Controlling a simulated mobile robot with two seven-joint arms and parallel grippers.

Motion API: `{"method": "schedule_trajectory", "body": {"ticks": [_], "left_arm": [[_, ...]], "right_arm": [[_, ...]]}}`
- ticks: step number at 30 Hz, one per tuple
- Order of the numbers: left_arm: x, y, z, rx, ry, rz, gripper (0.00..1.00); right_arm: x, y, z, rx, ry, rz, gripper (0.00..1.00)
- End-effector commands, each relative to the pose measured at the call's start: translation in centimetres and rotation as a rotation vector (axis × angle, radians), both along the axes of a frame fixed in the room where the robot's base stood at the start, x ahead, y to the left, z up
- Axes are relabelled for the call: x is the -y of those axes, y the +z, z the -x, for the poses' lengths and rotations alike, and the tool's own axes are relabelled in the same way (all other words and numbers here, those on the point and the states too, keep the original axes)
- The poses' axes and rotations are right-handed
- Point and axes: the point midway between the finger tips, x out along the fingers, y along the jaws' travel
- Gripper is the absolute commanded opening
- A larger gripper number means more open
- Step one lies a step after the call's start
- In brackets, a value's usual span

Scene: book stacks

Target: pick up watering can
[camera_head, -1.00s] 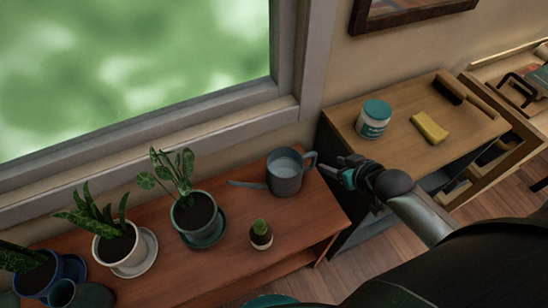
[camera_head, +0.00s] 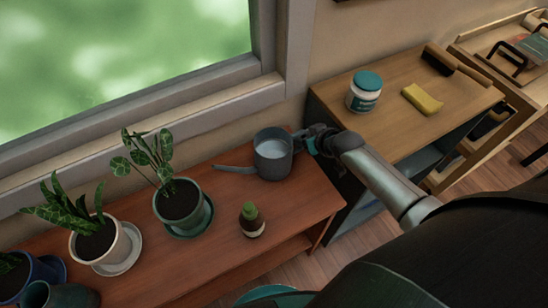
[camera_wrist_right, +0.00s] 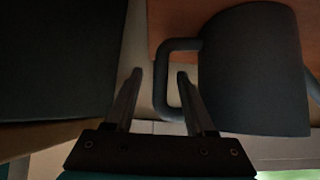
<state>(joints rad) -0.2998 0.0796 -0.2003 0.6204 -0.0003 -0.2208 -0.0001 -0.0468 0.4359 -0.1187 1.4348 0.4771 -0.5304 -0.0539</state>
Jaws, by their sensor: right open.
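The grey watering can (camera_head: 272,160) stands upright on the wooden bench, with its spout pointing left and its handle to the right. In the right wrist view, the can's body (camera_wrist_right: 255,70) fills the right side and its handle (camera_wrist_right: 163,78) loops left toward my gripper. My right gripper (camera_head: 308,142) is at the handle side of the can in the head view. In the wrist view, my right gripper (camera_wrist_right: 160,82) is open, with its two fingers spread on either side of the handle's outer bar. My left gripper is not in view.
The bench (camera_head: 215,240) also holds several potted plants, including a leafy one in a green pot (camera_head: 183,222) and a small cactus (camera_head: 251,220). A cabinet to the right carries a white jar (camera_head: 364,95) and a yellow sponge (camera_head: 422,99). The window wall is behind.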

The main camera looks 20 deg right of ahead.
Motion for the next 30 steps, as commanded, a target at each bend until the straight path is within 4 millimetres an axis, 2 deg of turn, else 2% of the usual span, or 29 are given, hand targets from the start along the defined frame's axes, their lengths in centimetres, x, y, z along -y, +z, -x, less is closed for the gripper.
{"method": "schedule_trajectory", "body": {"ticks": [1, 6, 14, 27, 29, 30], "left_arm": [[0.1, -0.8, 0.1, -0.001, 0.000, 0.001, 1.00], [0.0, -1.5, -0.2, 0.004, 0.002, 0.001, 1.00], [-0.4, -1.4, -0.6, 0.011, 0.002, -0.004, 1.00], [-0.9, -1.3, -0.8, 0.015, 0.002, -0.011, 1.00], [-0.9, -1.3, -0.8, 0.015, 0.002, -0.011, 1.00], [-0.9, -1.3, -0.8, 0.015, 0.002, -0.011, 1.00]], "right_arm": [[-0.1, -0.8, -0.6, 0.001, -0.001, -0.002, 0.55], [-0.1, -1.8, -1.7, 0.001, -0.001, -0.001, 0.55], [-0.1, -1.7, -1.8, 0.000, 0.000, 0.000, 0.55], [-0.1, -1.7, -1.8, 0.000, 0.000, 0.000, 0.06], [-0.1, -1.7, -1.8, 0.000, 0.000, 0.000, 0.00], [-0.1, -1.7, -1.8, 0.000, 0.000, 0.000, 0.00]]}}
